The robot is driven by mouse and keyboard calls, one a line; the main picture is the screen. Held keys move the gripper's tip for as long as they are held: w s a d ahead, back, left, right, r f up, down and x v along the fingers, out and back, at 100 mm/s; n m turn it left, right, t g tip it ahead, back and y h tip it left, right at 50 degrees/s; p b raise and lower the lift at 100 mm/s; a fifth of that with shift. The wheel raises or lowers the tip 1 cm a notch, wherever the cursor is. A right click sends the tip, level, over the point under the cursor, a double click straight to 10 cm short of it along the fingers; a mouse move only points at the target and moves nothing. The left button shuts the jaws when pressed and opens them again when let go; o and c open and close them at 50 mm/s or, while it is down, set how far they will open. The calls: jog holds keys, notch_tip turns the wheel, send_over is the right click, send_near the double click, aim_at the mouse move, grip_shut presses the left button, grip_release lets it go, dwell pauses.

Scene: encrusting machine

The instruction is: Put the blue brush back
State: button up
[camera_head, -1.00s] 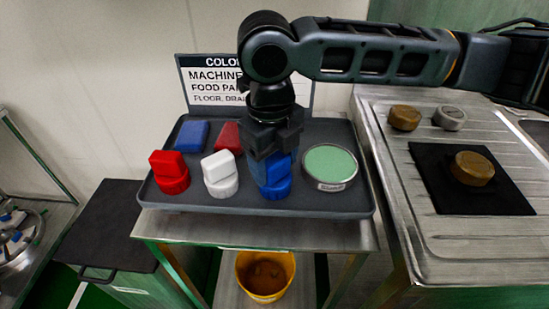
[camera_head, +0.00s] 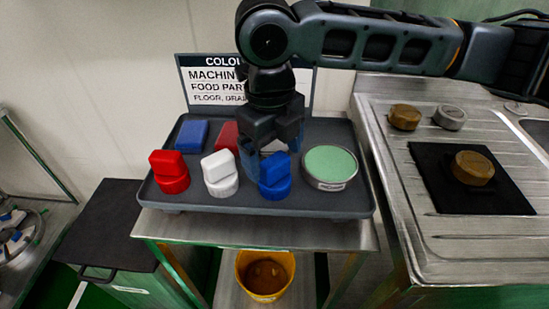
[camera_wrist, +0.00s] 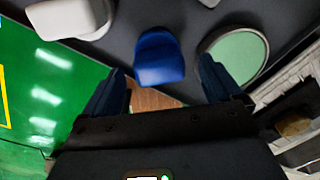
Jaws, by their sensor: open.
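The blue brush (camera_head: 274,178) stands upright on the grey tray (camera_head: 205,205), right of the white brush and left of the round green-topped tin. My gripper (camera_head: 268,158) is open just above and behind it, partly overlapping it in the head view. In the wrist view, the blue brush (camera_wrist: 159,57) lies ahead of my open gripper (camera_wrist: 163,84), between the lines of its two fingers. Nothing is held.
On the tray are a red brush (camera_head: 169,172), a white brush (camera_head: 219,174), a blue block (camera_head: 192,135), a red block (camera_head: 228,135) and the green-topped tin (camera_head: 330,167). A sign (camera_head: 205,82) stands behind. A steel worktop (camera_head: 450,240) is to the right.

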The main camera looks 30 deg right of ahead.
notch_tip(320, 180, up, 10)
jog(key=shift+a, duration=0.35)
jog(key=shift+s, duration=0.15)
